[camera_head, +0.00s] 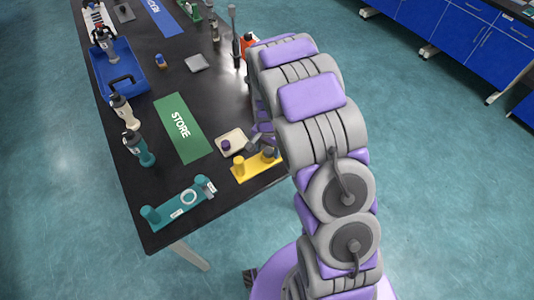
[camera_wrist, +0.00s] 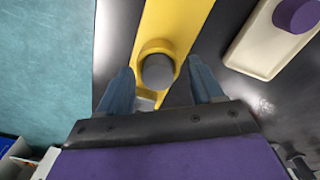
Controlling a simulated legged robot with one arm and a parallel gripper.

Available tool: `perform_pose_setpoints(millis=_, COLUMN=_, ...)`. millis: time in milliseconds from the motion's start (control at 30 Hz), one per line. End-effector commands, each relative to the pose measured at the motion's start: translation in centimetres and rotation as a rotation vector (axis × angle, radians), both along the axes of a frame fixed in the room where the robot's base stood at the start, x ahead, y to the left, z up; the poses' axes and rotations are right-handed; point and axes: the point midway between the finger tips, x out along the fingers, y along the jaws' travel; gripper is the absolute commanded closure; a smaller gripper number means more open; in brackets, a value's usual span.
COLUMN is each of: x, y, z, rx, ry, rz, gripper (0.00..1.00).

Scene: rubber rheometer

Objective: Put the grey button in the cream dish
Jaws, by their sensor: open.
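The grey button (camera_wrist: 158,72) is a short round piece on the yellow holder (camera_wrist: 175,25), seen in the wrist view with a yellow rim behind it. My gripper (camera_wrist: 160,78) is open, with one blue finger on each side of the grey button and visible gaps between. I cannot tell how far the fingertips are above it. The cream dish (camera_wrist: 245,50) lies right of the holder and has a purple round piece (camera_wrist: 296,14) in it. In the head view the cream dish (camera_head: 241,137) sits behind the yellow holder (camera_head: 249,169).
A teal holder (camera_head: 175,211) with a white ring stands at the table's near corner. A green STORE mat (camera_head: 183,130) lies left of the dish. Bottles, a blue tray (camera_head: 131,80) and a grey plate (camera_head: 196,63) are farther off. The table's edge is close to the yellow holder.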

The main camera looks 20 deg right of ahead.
Motion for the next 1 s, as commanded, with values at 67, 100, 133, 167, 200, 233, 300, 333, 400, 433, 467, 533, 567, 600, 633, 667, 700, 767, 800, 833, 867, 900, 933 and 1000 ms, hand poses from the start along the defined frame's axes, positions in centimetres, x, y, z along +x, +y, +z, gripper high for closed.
perform_pose_setpoints(millis=67, x=0.01, y=-0.05, z=0.05, rx=0.001, ry=-0.001, rz=-0.001, gripper=0.34)
perform_pose_setpoints(millis=100, x=0.01, y=-0.02, z=0.09, rx=0.0, ry=-0.001, rz=-0.001, gripper=0.34)
perform_pose_setpoints(millis=133, x=0.01, y=0.03, z=0.1, rx=0.0, ry=-0.001, rz=-0.001, gripper=0.34)
perform_pose_setpoints(millis=167, x=0.02, y=0.08, z=0.11, rx=-0.001, ry=-0.001, rz=0.0, gripper=0.34)
perform_pose_setpoints(millis=200, x=0.01, y=0.16, z=0.11, rx=-0.002, ry=-0.001, rz=0.0, gripper=0.38)
perform_pose_setpoints(millis=233, x=0.02, y=0.22, z=0.11, rx=-0.002, ry=-0.001, rz=0.0, gripper=0.41)
perform_pose_setpoints(millis=300, x=0.01, y=0.24, z=0.1, rx=-0.003, ry=0.0, rz=0.0, gripper=0.48)
perform_pose_setpoints(millis=333, x=0.03, y=0.26, z=0.1, rx=-0.003, ry=0.0, rz=0.0, gripper=0.5)
perform_pose_setpoints(millis=400, x=0.02, y=0.31, z=0.11, rx=-0.003, ry=-0.001, rz=0.001, gripper=0.57)
perform_pose_setpoints(millis=433, x=0.02, y=0.32, z=0.11, rx=-0.003, ry=0.0, rz=0.001, gripper=0.6)
perform_pose_setpoints(millis=467, x=0.02, y=0.32, z=0.12, rx=-0.003, ry=-0.001, rz=0.001, gripper=0.63)
perform_pose_setpoints(millis=533, x=0.02, y=0.26, z=0.12, rx=-0.002, ry=-0.001, rz=0.0, gripper=0.7)
perform_pose_setpoints(millis=567, x=0.01, y=0.24, z=0.12, rx=-0.002, ry=-0.001, rz=0.0, gripper=0.72)
perform_pose_setpoints(millis=600, x=0.02, y=0.23, z=0.11, rx=-0.002, ry=-0.001, rz=0.0, gripper=0.76)
perform_pose_setpoints(millis=633, x=0.02, y=0.23, z=0.11, rx=-0.003, ry=0.0, rz=0.0, gripper=0.79)
perform_pose_setpoints(millis=667, x=0.02, y=0.22, z=0.12, rx=-0.002, ry=-0.001, rz=0.0, gripper=0.82)
perform_pose_setpoints(millis=700, x=0.02, y=0.19, z=0.12, rx=-0.001, ry=0.0, rz=0.0, gripper=0.86)
perform_pose_setpoints(millis=767, x=0.02, y=0.13, z=0.12, rx=-0.001, ry=0.0, rz=0.0, gripper=0.92)
perform_pose_setpoints(millis=800, x=0.02, y=0.11, z=0.12, rx=-0.001, ry=-0.001, rz=0.0, gripper=0.95)
perform_pose_setpoints(millis=833, x=0.02, y=0.09, z=0.12, rx=-0.001, ry=-0.001, rz=0.0, gripper=0.98)
perform_pose_setpoints(millis=867, x=0.02, y=0.09, z=0.12, rx=-0.001, ry=-0.001, rz=0.0, gripper=0.99)
perform_pose_setpoints(millis=900, x=0.02, y=0.11, z=0.12, rx=-0.001, ry=0.0, rz=0.0, gripper=0.99)
perform_pose_setpoints(millis=933, x=0.02, y=0.13, z=0.12, rx=-0.001, ry=0.0, rz=0.0, gripper=0.99)
perform_pose_setpoints(millis=1000, x=0.02, y=0.19, z=0.15, rx=-0.002, ry=-0.001, rz=0.0, gripper=0.99)
